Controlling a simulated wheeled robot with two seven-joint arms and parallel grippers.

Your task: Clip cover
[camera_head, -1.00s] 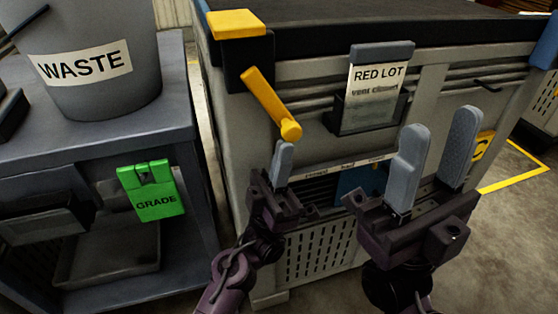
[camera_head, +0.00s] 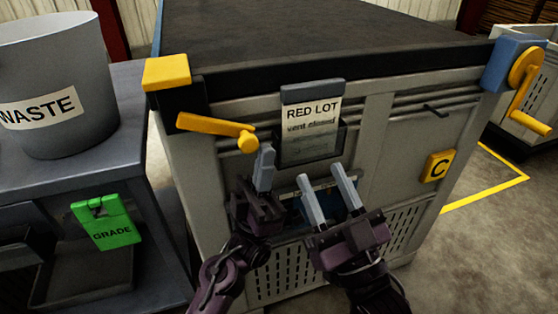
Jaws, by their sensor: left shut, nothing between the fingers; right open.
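The cover is the dark sheet (camera_head: 330,38) over the top of the grey crate (camera_head: 400,130). A yellow handle (camera_head: 216,128) sits on the crate's left front corner, lying nearly level, below a yellow corner block (camera_head: 167,71). A second yellow handle (camera_head: 525,85) is on the blue bracket (camera_head: 505,62) at the right corner, slanting downward. My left gripper (camera_head: 264,170) is shut and empty, in front of the crate just below the left handle's knob. My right gripper (camera_head: 328,197) is open and empty, below the RED LOT card (camera_head: 312,118).
A WASTE bucket (camera_head: 55,85) stands on a grey bench (camera_head: 125,110) at the left, with a green GRADE tag (camera_head: 106,221) on its front. A yellow C plate (camera_head: 436,166) is on the crate's right front. Open floor (camera_head: 490,240) lies to the right.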

